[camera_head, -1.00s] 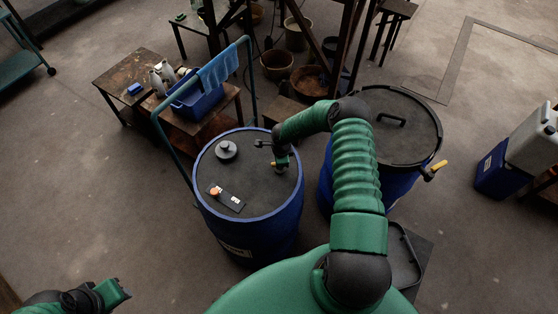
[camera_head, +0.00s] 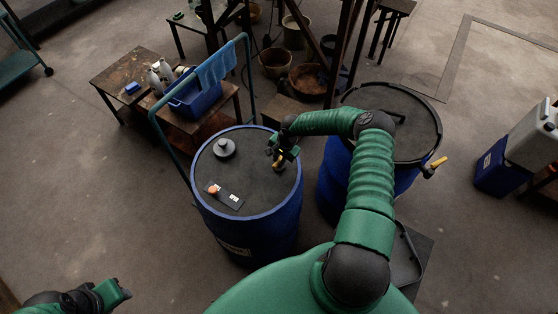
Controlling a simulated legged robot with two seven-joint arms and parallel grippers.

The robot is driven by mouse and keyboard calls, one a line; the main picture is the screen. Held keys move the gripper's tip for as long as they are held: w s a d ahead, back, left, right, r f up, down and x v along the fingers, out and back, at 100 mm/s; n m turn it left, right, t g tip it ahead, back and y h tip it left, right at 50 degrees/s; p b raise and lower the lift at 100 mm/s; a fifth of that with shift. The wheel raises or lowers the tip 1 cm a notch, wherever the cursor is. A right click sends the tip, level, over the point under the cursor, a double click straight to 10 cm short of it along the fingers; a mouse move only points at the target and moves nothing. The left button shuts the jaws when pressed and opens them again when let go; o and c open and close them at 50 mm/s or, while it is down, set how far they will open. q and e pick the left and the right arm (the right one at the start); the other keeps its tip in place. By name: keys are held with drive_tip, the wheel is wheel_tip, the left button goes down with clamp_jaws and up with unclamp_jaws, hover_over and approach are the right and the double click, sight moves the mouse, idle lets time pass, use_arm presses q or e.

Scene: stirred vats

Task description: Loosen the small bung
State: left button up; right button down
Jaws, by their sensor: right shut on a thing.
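A blue drum (camera_head: 248,222) with a dark flat top (camera_head: 245,180) stands in front of me. The small bung (camera_head: 279,165) shows as a yellowish-brown piece near the right edge of that top, mostly hidden by my gripper. My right gripper (camera_head: 278,159) is over it, coming from the right, and is shut on it. I cannot tell whether the bung is still seated. My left gripper (camera_head: 123,290) is low at the left, far from the drum; its fingers are not clear.
A grey knobbed cap (camera_head: 225,147) and a dark plate (camera_head: 226,195) with an orange piece lie on the drum top. A second lidded drum (camera_head: 408,118) stands close at the right. A blue-green rail (camera_head: 172,150) rises behind the first drum. Floor at the left is clear.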

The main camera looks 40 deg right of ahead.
drive_tip(key=shift+d+n, duration=0.15)
drive_tip(key=shift+n, duration=0.25)
drive_tip(key=c, duration=1.6)
unclamp_jaws()
drive_tip(key=shift+o, duration=1.3)
drive_tip(key=shift+f, duration=0.1)
drive_tip(key=shift+o, duration=0.2)
drive_tip(key=shift+w+d+f, duration=0.1)
drive_tip(key=shift+d, duration=0.1)
drive_tip(key=s+d+r+b, duration=0.1)
drive_tip(key=s+r+b, duration=0.1)
drive_tip(key=r, duration=1.4)
drive_tip(key=shift+s+r, duration=0.2)
drive_tip(key=shift+s, duration=0.3)
